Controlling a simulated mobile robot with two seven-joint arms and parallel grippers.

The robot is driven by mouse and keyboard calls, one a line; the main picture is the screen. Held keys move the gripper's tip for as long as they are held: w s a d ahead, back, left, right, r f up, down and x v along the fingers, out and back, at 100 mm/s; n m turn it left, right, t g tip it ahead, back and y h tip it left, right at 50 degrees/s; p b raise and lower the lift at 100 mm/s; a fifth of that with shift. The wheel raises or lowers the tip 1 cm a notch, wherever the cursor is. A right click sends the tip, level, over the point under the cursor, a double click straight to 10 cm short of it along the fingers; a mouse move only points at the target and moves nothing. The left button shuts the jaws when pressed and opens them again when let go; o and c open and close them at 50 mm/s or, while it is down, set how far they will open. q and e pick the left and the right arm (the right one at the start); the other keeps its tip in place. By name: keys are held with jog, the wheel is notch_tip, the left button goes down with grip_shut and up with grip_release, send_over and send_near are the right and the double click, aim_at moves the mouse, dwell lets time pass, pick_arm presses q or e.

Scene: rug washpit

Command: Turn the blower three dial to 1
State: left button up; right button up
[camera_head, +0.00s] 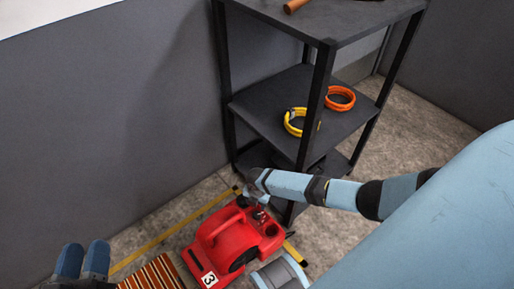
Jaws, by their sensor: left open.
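I cannot make out the dial's setting. My right arm reaches in from the right, and its gripper (250,193) is at the blower's back end, close to these parts. Its fingers are too small and partly hidden to tell open from shut. My left gripper (82,262) is at the bottom left, open and empty, away from the blower.
A black shelf unit (270,98) stands behind the blower, with a yellow coil (292,124) and an orange coil (342,97) on its middle shelf. A striped rug (152,274) lies left of the blower. Yellow floor tape (170,232) runs along the wall.

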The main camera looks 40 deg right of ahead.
pick_arm(q)
notch_tip(320, 180, up, 2)
jog(key=shift+a+r+t+p, duration=0.1)
jog(key=shift+r+t+p, duration=0.1)
jog(key=shift+t+p, duration=0.3)
pick_arm(e)
notch_tip(320, 180, up, 3)
jog(key=shift+r, duration=0.1)
pick_arm(q)
jog(key=shift+s, duration=0.1)
pick_arm(e)
jog(key=shift+s, duration=0.15)
